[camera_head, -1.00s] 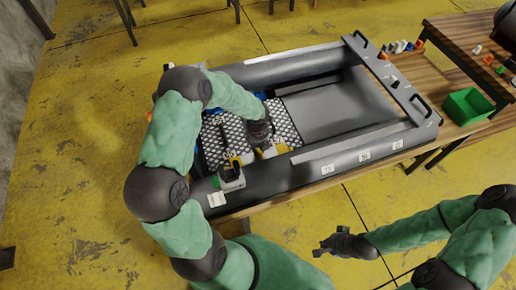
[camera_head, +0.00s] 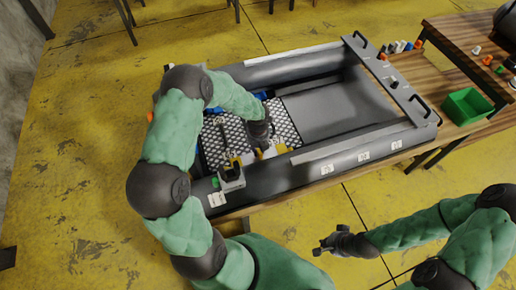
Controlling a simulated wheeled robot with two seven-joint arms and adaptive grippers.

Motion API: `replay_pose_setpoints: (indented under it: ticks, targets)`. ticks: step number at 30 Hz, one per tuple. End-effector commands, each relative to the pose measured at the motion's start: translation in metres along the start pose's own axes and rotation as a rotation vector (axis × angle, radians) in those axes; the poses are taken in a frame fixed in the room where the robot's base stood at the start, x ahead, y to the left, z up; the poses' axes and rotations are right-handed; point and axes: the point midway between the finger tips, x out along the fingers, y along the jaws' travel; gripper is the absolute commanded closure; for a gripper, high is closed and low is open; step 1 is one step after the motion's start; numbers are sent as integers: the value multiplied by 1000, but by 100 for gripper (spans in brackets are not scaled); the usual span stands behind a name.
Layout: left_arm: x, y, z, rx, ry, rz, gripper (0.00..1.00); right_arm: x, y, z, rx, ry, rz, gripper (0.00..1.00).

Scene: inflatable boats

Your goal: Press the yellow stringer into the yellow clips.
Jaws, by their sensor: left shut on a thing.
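A grey inflatable boat (camera_head: 370,151) lies on a table, with patterned floor panels (camera_head: 287,135) in its left half. My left gripper (camera_head: 259,146) reaches down into the boat from the left. It is shut on a yellow piece, likely the yellow stringer (camera_head: 282,148), of which only small parts show beside it. Another yellow part (camera_head: 234,161) shows by the near tube; I cannot tell whether it is a clip. The wrist hides much of the contact. My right gripper (camera_head: 318,247) hangs empty over the floor in front of the boat; its jaw opening is unclear.
A grey and black tool (camera_head: 231,178) sits on the near tube. A green bin (camera_head: 467,106) and several small coloured parts (camera_head: 487,60) are on the wooden table at the right. The boat's right half is clear.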

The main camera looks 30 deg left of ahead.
Motion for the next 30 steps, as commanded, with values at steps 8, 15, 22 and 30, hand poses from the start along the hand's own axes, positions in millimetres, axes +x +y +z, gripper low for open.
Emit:
replay_pose_setpoints:
  ticks: [8,15,22,30]
  targets:
    - [0,0,0,0,-1,0,100,0,0,0,0,0,0,96]
    - [4,0,0,-1,-1,0,100,3,1,0,0,0,0,96]
    - [9,0,0,-1,-1,0,100,5,2,0,0,0,0,96]
    - [15,0,0,-1,-1,0,100,8,3,0,0,0,0,96]
